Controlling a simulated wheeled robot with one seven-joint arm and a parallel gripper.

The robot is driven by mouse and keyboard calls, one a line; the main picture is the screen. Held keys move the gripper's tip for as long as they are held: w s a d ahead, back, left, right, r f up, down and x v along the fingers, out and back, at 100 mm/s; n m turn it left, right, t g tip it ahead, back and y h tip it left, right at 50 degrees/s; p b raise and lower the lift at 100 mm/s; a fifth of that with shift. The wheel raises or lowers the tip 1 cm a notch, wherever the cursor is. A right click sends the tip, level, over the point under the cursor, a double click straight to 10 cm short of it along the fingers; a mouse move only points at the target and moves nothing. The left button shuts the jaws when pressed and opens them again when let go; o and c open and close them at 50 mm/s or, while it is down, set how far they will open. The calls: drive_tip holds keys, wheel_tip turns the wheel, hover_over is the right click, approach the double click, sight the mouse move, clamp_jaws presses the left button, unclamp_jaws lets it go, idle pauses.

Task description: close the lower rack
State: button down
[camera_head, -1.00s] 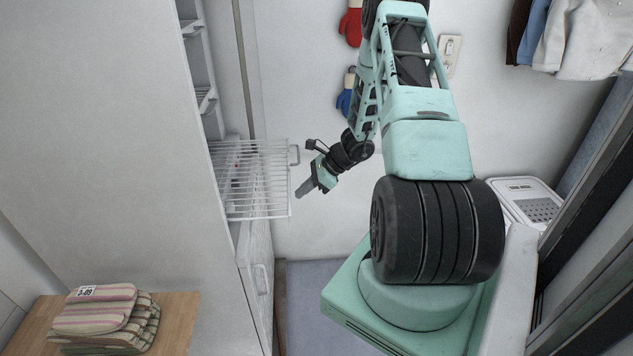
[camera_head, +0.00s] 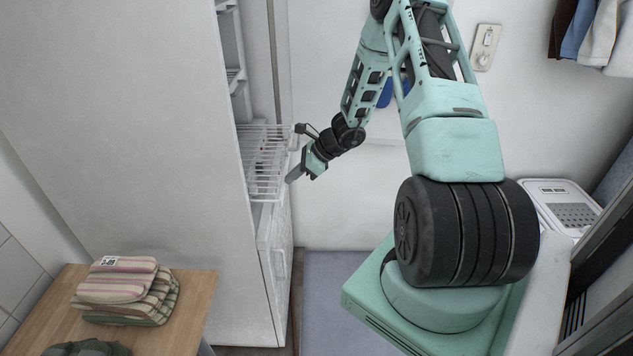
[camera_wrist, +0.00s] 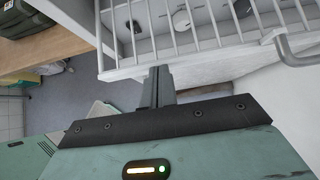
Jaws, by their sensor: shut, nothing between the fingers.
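The lower rack (camera_head: 262,165) is a white wire rack sticking part way out of the tall white cabinet's open side, in the head view. Its front handle (camera_head: 300,129) is at its upper right corner. In the wrist view the rack's bars (camera_wrist: 185,38) run across the top, with the grey handle at the right. My gripper (camera_head: 292,177) is shut and empty, with its tip at the rack's front edge. In the wrist view the shut fingers (camera_wrist: 160,85) reach the rack's front rail; they seem to touch it. Small items inside the rack are only partly visible.
The tall cabinet (camera_head: 150,120) stands left of the rack, with a closed drawer front (camera_head: 276,265) below it. A wooden table (camera_head: 190,315) with folded striped cloths (camera_head: 125,292) is at lower left.

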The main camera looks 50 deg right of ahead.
drive_tip(key=w+a, duration=0.3)
drive_tip(key=w, duration=0.1)
drive_tip(key=w+a+b, duration=0.1)
drive_tip(key=w+a, duration=0.3)
drive_tip(key=w+a+b, duration=0.1)
drive_tip(key=w+a, duration=0.2)
drive_tip(key=w, duration=0.1)
drive_tip(key=shift+w+a, duration=0.2)
drive_tip(key=shift+a, duration=0.1)
drive_tip(key=shift+w+a+r, duration=0.1)
drive_tip(key=shift+a, duration=0.05)
